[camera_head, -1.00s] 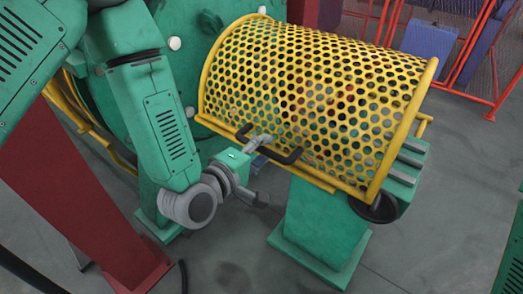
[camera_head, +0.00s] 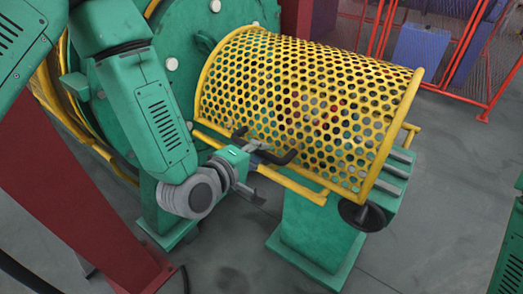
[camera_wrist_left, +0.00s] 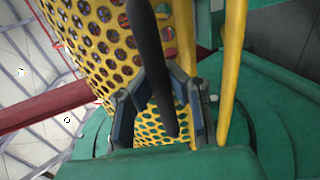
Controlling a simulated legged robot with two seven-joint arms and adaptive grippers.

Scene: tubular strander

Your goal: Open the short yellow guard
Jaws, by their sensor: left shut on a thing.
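The short yellow guard (camera_head: 305,100) is a curved perforated cover with a yellow rim, in the middle of the head view. Its lower edge stands a little above a yellow frame rail (camera_head: 295,187), with a narrow gap between. A black handle (camera_head: 285,158) juts from that edge. My left gripper (camera_head: 255,158) is shut on the handle. In the left wrist view the dark handle bar (camera_wrist_left: 152,65) runs between the fingers (camera_wrist_left: 160,112), with the perforated guard (camera_wrist_left: 95,45) behind it. My right gripper is not in view.
A large green disc plate (camera_head: 190,65) stands at the guard's left end. A green pedestal (camera_head: 315,230) supports the right end, where a black round knob (camera_head: 362,215) sticks out. Red railings (camera_head: 455,90) stand behind. Grey floor (camera_head: 440,190) is open at right.

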